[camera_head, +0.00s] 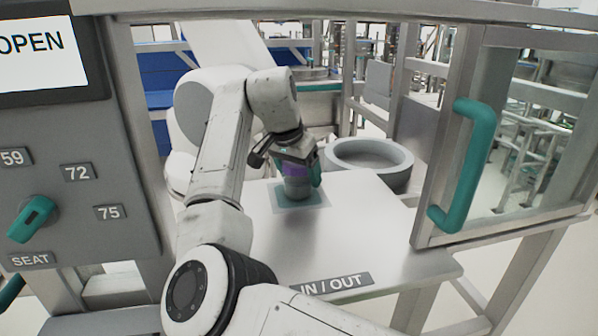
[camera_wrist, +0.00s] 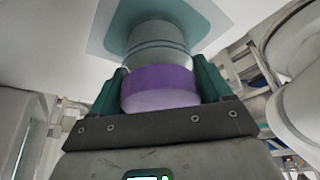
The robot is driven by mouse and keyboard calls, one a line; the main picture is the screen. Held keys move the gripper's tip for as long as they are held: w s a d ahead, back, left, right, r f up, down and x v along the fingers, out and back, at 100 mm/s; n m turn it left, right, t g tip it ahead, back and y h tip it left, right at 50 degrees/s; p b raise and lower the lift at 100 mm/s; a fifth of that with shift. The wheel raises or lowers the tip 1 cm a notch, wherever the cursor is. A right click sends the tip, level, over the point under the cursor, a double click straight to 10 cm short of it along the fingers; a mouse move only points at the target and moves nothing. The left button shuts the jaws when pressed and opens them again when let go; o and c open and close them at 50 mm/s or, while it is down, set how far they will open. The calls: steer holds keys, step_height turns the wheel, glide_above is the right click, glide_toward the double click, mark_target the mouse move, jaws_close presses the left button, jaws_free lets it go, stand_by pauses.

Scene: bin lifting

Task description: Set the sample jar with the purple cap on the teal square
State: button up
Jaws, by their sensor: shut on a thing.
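The sample jar (camera_head: 297,186) is grey with a purple cap, and stands upright over the teal square (camera_head: 312,201) on the pale table. In the wrist view the jar (camera_wrist: 157,38) shows beyond its purple cap (camera_wrist: 160,84), with its far end over the teal square (camera_wrist: 104,32). My gripper (camera_head: 296,168) is shut on the jar at the cap; its teal fingers lie on both sides of it in the wrist view (camera_wrist: 160,88). Whether the jar's base touches the square or hovers just above it I cannot tell.
The pale table (camera_head: 355,225) is mostly clear, with an IN / OUT label (camera_head: 335,284) at its front edge. A grey round bin (camera_head: 362,152) stands behind it. An open door with a teal handle (camera_head: 470,165) is at right; a control panel (camera_head: 60,170) is at left.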

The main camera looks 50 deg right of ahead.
steer(key=o, duration=1.2)
steer(key=shift+f, duration=0.1)
steer(key=v, duration=1.2)
steer(key=shift+d+p, duration=0.1)
steer(key=shift+p, duration=0.2)
